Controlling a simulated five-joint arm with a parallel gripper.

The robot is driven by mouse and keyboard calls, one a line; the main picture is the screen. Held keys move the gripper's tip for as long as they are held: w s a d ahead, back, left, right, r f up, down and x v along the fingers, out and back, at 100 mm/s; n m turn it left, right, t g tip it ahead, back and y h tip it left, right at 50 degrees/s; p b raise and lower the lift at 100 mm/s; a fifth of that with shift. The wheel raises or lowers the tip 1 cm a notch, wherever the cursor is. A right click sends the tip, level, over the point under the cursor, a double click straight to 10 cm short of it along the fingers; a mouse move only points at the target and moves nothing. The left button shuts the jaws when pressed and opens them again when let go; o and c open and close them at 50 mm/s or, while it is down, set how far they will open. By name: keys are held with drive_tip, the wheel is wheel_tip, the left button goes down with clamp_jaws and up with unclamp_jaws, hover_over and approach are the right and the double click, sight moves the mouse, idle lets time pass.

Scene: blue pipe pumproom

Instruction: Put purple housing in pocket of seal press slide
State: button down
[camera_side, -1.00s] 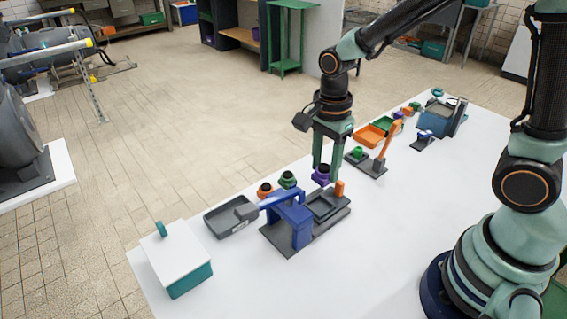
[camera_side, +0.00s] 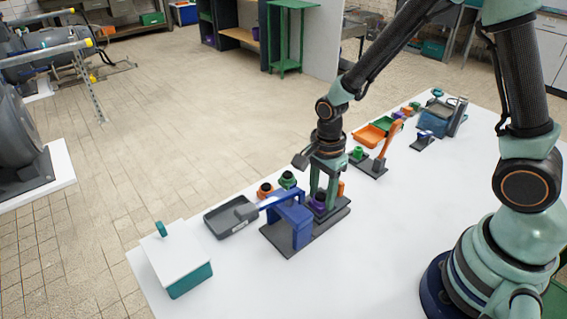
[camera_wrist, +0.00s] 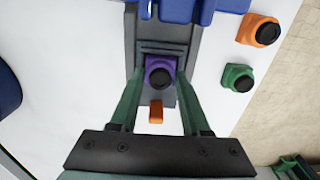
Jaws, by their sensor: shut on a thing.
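The purple housing (camera_side: 320,199) has a dark round top and is held between the two green fingers of my gripper (camera_side: 323,200). In the wrist view the housing (camera_wrist: 160,68) lies between the fingertips (camera_wrist: 158,78), over the slide of the seal press. The seal press (camera_side: 290,221) has a blue arch frame on a dark grey base, and the base also shows in the wrist view (camera_wrist: 180,40). The housing appears upright and low at the slide; I cannot tell whether it touches the pocket floor. An orange knob (camera_wrist: 155,112) sits at the slide's near end.
An orange housing (camera_side: 265,190) and a green housing (camera_side: 288,179) stand behind the press. A grey tray (camera_side: 230,220) and a white-lidded teal box (camera_side: 178,262) are to the left. Orange and green trays (camera_side: 369,135) lie further back. The table's right front is clear.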

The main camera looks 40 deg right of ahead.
drive_tip(key=shift+f, duration=0.1)
drive_tip(key=shift+c, duration=1.8)
unclamp_jaws()
wheel_tip(320, 180, up, 12)
wheel_tip(320, 180, up, 5)
drive_tip(key=n+t, duration=0.2)
drive_tip(key=n, duration=0.4)
hover_over(322, 194)
drive_tip(key=s+d, duration=0.2)
drive_tip(key=s+d+r+n+t, duration=0.2)
drive_tip(key=r+n, duration=0.3)
drive_tip(key=n, duration=0.7)
drive_tip(key=shift+s+d+t, duration=0.3)
drive_tip(key=shift+s+t, duration=0.5)
